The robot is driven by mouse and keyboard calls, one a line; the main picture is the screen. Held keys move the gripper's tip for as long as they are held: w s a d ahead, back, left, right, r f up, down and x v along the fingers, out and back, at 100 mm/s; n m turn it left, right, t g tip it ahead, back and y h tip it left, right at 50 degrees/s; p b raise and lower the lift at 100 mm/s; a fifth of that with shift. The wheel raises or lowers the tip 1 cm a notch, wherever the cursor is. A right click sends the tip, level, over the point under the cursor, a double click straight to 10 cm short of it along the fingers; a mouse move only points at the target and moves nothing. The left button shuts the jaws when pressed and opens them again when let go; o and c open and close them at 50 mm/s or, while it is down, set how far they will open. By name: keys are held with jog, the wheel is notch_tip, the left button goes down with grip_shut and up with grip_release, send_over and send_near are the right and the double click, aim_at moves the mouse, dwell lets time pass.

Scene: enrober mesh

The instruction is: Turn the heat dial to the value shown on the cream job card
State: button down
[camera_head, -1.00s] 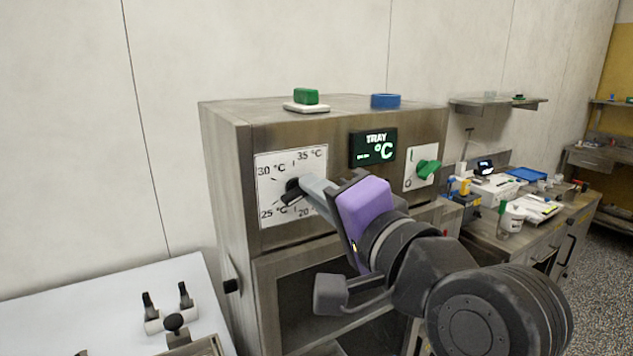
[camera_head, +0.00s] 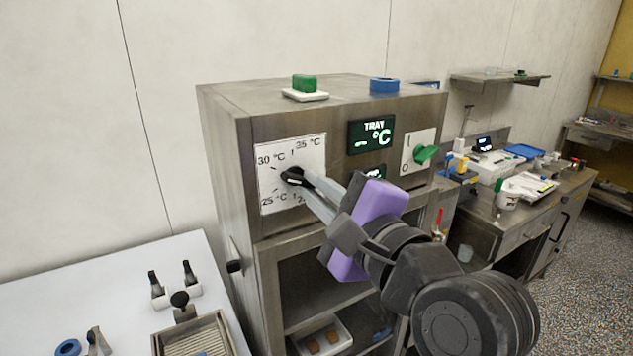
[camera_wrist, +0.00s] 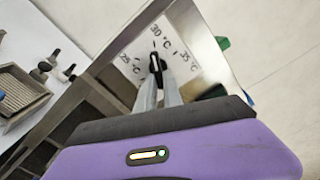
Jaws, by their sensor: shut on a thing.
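The heat dial (camera_head: 291,175) is a black knob on a white scale plate (camera_head: 268,207) on the steel cabinet front. The scale reads 25, 30 and 35 °C; the lower right is hidden by my gripper. My gripper (camera_head: 303,181) is shut on the dial's knob, with its purple body rolled to one side. In the wrist view the fingers close on the black dial (camera_wrist: 155,63), which bears a white line. The line lies toward the 30 °C side, but its exact reading is unclear. I cannot make out a cream job card.
A TRAY display (camera_head: 371,135) and a green switch (camera_head: 425,154) are to the right. A white table (camera_head: 110,285) stands at lower left.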

jog(key=shift+d+f+m, duration=0.1)
jog(key=shift+f+m, duration=0.05)
jog(key=shift+m, duration=0.25)
jog(key=c, duration=1.5)
grip_release()
jog(key=b+v, duration=0.1)
jog(key=v, duration=0.6)
jog(key=shift+s+d+b, duration=0.2)
jog(key=shift+s+b, duration=0.1)
